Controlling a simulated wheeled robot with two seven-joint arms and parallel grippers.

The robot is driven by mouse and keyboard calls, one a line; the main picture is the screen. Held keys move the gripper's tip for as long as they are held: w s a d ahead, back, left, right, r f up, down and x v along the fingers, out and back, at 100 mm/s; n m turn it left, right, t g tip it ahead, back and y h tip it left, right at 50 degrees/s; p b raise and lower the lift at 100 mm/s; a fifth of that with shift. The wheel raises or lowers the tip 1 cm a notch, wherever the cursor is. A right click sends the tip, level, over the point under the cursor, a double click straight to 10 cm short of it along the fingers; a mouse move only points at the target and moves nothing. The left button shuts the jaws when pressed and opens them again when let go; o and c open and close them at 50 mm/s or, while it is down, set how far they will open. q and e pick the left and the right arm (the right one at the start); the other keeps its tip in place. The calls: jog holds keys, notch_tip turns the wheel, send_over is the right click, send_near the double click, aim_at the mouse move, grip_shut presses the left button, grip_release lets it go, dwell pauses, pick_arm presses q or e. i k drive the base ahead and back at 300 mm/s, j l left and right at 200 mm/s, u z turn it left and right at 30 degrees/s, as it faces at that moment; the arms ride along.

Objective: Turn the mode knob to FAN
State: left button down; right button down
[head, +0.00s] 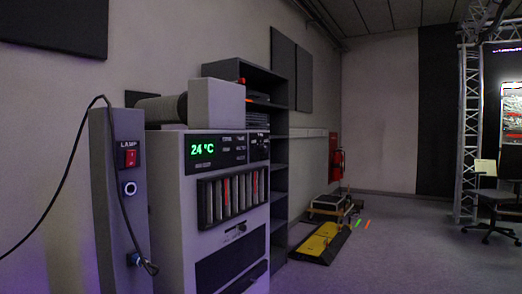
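A grey cabinet (170,215) with a lit green display reading 24 °C (202,149) stands left of centre. Small white lettering, too small to read, is on its dark top panel. A small dark control (236,238) sits below its vent slats. I cannot make out a knob marked with modes or a FAN mark. A grey post (103,200) at the left carries a red LAMP switch (130,158) and a round silver-ringed control (130,188). Neither of my grippers is in view.
A black cable (70,165) loops around the post to a plug (148,267) low on it. A dark shelf (278,175) stands behind the cabinet. A yellow-and-black ramp (321,242) lies on the floor. A chair (492,215) and truss (468,130) are at right.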

aim_at(263, 148)
jog(key=i+l+u, duration=0.15)
jog(key=i+l, duration=0.35)
jog(key=i+l+u, duration=0.2)
jog(key=i+l, duration=0.3)
jog(key=l, duration=0.1)
